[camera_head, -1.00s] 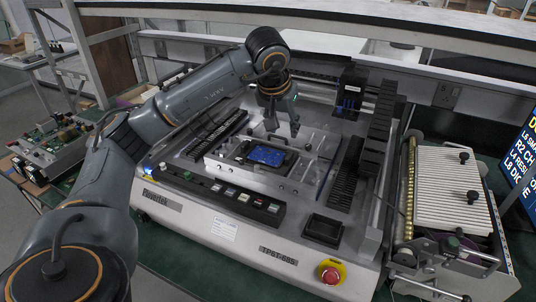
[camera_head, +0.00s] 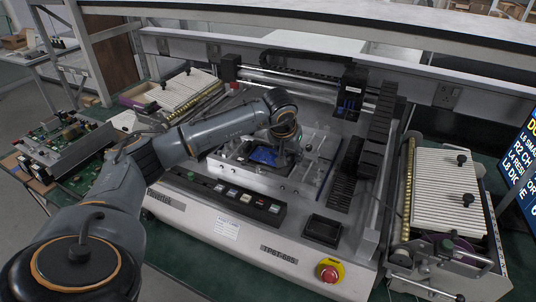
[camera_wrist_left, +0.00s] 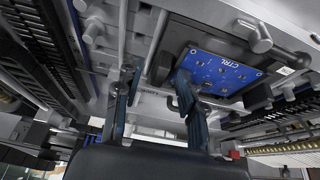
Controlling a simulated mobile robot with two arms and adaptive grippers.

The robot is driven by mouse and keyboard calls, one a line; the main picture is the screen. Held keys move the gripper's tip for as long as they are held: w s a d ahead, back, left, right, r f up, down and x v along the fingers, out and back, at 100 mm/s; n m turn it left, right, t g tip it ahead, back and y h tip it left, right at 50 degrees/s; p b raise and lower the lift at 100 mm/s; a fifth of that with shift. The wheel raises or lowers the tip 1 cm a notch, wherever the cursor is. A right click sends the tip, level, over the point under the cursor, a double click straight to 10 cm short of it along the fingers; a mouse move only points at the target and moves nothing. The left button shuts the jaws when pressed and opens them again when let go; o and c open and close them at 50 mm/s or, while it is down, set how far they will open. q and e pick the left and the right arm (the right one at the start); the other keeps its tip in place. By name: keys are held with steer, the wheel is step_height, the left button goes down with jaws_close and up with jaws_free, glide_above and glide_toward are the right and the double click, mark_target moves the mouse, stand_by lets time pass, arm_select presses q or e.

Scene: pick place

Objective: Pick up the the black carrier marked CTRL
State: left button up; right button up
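The black carrier (camera_wrist_left: 181,32) holds a blue board (camera_wrist_left: 215,72) with the white marking CTRL, seen in the left wrist view. In the head view the blue board (camera_head: 264,156) lies in the fixture in the middle of the machine, partly covered by my left wrist. My left gripper (camera_wrist_left: 153,82) is open and empty, with its two fingers apart near the carrier's edge. One finger overlaps the carrier's edge in the left wrist view; I cannot tell whether it touches. In the head view the gripper (camera_head: 290,148) is over the carrier's right part. My right gripper is not in view.
The fixture's raised posts and metal bars surround the carrier closely. A black gantry head (camera_head: 350,92) and black cable chain (camera_head: 380,125) stand to the right. A red emergency button (camera_head: 329,272) and an empty black tray (camera_head: 323,229) are at the front right.

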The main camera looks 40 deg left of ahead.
arm_select(q)
jaws_close()
stand_by(0.3)
